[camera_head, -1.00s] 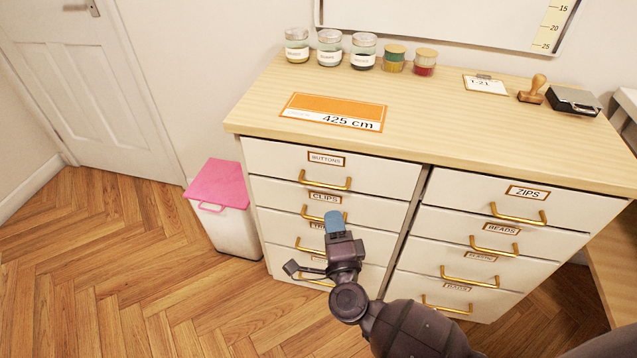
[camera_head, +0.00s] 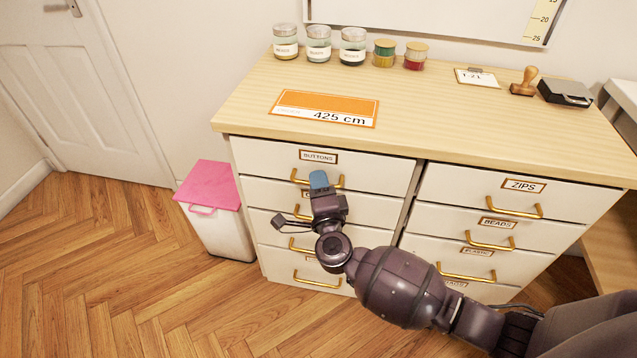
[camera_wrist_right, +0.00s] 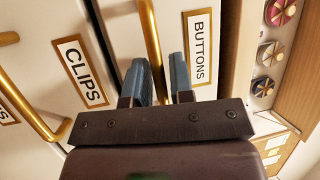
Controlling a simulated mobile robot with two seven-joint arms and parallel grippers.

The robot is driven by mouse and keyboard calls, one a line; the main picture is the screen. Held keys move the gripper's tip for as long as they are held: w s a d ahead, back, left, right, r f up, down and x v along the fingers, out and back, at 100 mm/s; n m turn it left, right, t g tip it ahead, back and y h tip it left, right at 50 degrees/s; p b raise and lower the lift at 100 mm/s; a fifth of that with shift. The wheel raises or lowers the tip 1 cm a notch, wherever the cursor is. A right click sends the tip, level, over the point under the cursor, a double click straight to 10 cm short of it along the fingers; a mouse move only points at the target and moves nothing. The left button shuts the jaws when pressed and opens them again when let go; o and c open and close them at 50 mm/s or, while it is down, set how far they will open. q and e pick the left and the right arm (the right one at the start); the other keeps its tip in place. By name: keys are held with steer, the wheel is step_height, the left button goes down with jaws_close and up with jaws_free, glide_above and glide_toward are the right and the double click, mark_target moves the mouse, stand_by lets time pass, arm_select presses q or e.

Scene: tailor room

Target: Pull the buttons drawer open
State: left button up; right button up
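The buttons drawer (camera_head: 262,158) is the top drawer of the left column, and its front looks flush with the cabinet. Its label (camera_head: 318,157) reads BUTTONS and also shows in the wrist view (camera_wrist_right: 200,48). Its brass handle (camera_head: 298,178) is partly hidden behind my right gripper (camera_head: 318,180). In the wrist view my right gripper (camera_wrist_right: 159,60) has its two blue fingers apart, with the handle (camera_wrist_right: 151,35) running through the gap, closer to the left finger. I cannot tell whether they touch. My left gripper is out of view.
The CLIPS drawer, labelled in the wrist view (camera_wrist_right: 80,70), lies just below. A ZIPS drawer (camera_head: 450,185) heads the right column. A pink-lidded bin (camera_head: 215,220) stands left of the cabinet. Jars (camera_head: 318,45) stand on the cabinet top (camera_head: 420,110). Floor at left is clear.

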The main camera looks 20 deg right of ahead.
steer(key=c, duration=0.4)
jaws_close()
steer(key=s+a+p, duration=0.1)
steer(key=s+a, duration=0.7)
steer(key=s, duration=0.4)
steer(key=s+a+p, duration=0.2)
steer(key=s+a, duration=0.6)
steer(key=s, duration=0.4)
steer(key=shift+a, duration=0.1)
steer(key=shift+o, duration=2)
jaws_free()
